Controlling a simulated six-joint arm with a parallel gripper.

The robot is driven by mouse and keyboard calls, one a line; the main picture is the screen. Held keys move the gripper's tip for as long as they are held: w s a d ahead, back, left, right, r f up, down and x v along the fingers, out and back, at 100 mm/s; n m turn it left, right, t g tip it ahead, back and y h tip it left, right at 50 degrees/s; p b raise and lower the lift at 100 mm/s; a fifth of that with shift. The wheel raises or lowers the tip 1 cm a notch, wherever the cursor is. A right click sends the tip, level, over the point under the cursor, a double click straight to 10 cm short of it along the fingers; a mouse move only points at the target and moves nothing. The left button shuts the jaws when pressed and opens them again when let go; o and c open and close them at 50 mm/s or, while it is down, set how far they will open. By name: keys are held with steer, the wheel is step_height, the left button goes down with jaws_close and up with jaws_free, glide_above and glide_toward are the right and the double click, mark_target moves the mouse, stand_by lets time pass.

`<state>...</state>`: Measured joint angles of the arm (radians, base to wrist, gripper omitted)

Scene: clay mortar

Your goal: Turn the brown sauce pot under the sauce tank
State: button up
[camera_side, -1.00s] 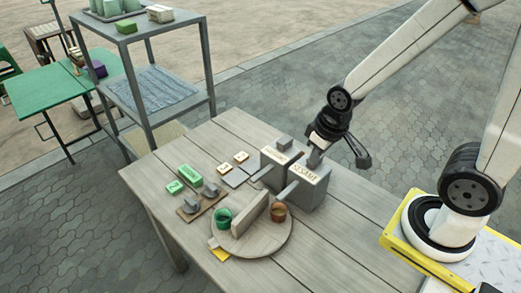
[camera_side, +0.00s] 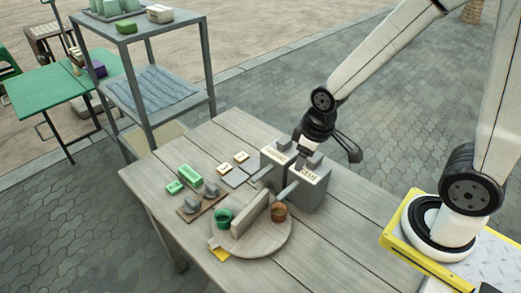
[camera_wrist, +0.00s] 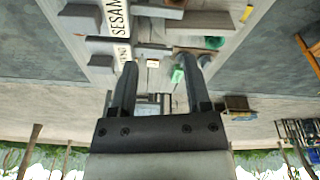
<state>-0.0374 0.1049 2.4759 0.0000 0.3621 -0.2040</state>
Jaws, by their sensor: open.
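The brown pot (camera_side: 279,212) stands on the right side of a round wooden turntable (camera_side: 262,246), near the end of a tank spout. A green pot (camera_side: 223,217) stands on its left side, with an upright wooden divider (camera_side: 250,215) between them. Two grey sauce tanks (camera_side: 312,195) stand behind, with pale labels and spouts over the turntable; one label reads SESAME (camera_wrist: 117,18) in the wrist view. My gripper (camera_wrist: 160,72) is open and empty. In the side view it is above and behind the tanks, apart from both pots; its fingertips there are partly hidden.
A grey shelf (camera_side: 209,60) stands beyond the table. The table's front right (camera_side: 330,250) is clear.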

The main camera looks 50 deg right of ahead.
steer(key=w+a+f+n+g, duration=0.1)
steer(key=w+a+f+n, duration=0.35)
steer(key=n, duration=0.35)
steer(key=n+g, duration=0.1)
steer(key=n, duration=0.8)
glide_above(251, 206)
step_height(251, 206, down, 8)
steer(key=shift+r, duration=0.1)
steer(key=shift+f, duration=3.9)
jaws_close()
